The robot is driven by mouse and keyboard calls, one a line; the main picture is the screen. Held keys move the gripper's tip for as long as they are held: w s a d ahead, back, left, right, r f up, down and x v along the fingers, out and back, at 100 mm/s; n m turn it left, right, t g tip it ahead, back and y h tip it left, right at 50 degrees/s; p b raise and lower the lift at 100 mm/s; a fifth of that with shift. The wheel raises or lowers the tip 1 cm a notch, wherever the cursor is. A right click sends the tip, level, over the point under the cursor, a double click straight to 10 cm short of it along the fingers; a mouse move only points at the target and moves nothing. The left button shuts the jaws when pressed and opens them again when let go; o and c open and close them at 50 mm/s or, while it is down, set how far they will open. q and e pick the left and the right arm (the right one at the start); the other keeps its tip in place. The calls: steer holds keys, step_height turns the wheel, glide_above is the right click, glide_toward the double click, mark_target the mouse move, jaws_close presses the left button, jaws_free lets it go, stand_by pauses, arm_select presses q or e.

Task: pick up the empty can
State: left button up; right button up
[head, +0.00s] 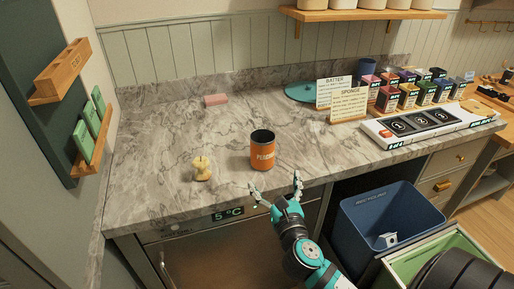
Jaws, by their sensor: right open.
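An orange can (263,155) with a dark open top stands upright on the grey marble counter (150,150), near its front edge. Its label is only partly readable. My right gripper (274,186) is open and empty at the counter's front edge, just in front of the can and a little to its right. Its fingers are spread and apart from the can. My left gripper is not in view.
A pale apple core (202,168) sits left of the can. A pink sponge (216,100) lies farther back. Recipe cards (348,104), small coloured boxes (410,94) and a white tray (432,126) fill the right side. A blue bin (391,225) stands below the counter.

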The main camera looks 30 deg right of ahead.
mark_target(265, 159)
steer(key=p+x, duration=0.1)
steer(key=x, duration=0.6)
steer(key=shift+w, duration=0.15)
steer(key=shift+w+d, duration=0.2)
steer(key=shift+w, duration=0.4)
steer(key=x, duration=0.1)
steer(key=p+x, duration=0.1)
steer(key=x, duration=0.1)
steer(key=r+x, duration=0.1)
steer(key=x, duration=0.1)
steer(key=shift+s, duration=0.1)
steer(key=shift+w+d+f, duration=0.1)
steer(key=shift+w+f, duration=0.05)
steer(key=shift+w, duration=0.1)
steer(key=shift+s, duration=0.1)
steer(key=c, duration=1.3)
